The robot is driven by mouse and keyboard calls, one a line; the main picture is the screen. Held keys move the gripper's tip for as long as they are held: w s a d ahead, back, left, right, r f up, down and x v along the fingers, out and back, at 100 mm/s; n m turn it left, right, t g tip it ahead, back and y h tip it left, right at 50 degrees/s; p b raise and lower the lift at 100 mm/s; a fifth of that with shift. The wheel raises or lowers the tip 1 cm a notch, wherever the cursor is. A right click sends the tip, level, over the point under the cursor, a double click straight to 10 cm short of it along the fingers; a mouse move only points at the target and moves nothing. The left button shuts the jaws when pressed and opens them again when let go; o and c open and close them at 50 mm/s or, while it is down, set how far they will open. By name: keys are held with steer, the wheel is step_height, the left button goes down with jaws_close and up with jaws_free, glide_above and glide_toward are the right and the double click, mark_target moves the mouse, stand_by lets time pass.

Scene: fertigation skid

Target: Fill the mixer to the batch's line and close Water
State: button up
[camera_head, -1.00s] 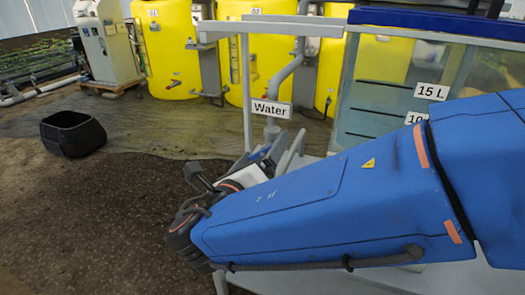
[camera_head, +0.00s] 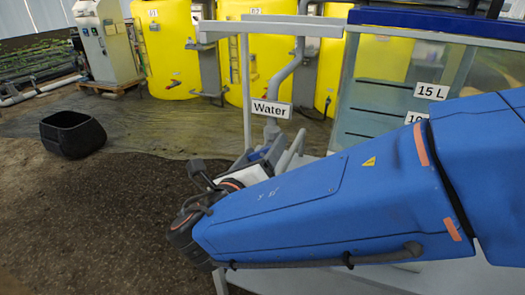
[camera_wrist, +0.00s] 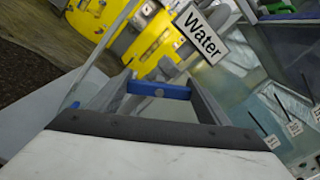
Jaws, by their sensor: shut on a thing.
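The mixer is a clear-walled tank (camera_head: 392,95) at the right of the head view, with dark level lines and 15 L and 10 L labels. I cannot make out a water level; my arm covers its lower part. The Water sign (camera_head: 271,109) hangs on a grey frame left of the tank and also shows in the wrist view (camera_wrist: 201,35). In the wrist view a blue valve handle (camera_wrist: 159,90) spans between my gripper's (camera_wrist: 160,97) two grey fingers, which are shut on it. In the head view my gripper (camera_head: 272,150) is below the Water sign, partly hidden by my arm.
Yellow tanks (camera_head: 168,50) and grey pipes stand behind. A black tub (camera_head: 72,134) sits on the floor at left, near a white cabinet (camera_head: 105,42). The dark floor between the tub and my arm is clear. The sign's grey frame (camera_head: 246,90) rises close to my gripper.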

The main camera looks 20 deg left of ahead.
steer(key=m, duration=0.3)
steer(key=shift+d+m, duration=0.1)
steer(key=shift+m, duration=2.2)
steer(key=o, duration=1.1)
steer(key=shift+c, duration=0.2)
steer(key=shift+s, duration=0.1)
steer(key=s+a, duration=0.1)
steer(key=s, duration=1.6)
steer(key=shift+s, duration=0.15)
steer(key=shift+a, duration=0.1)
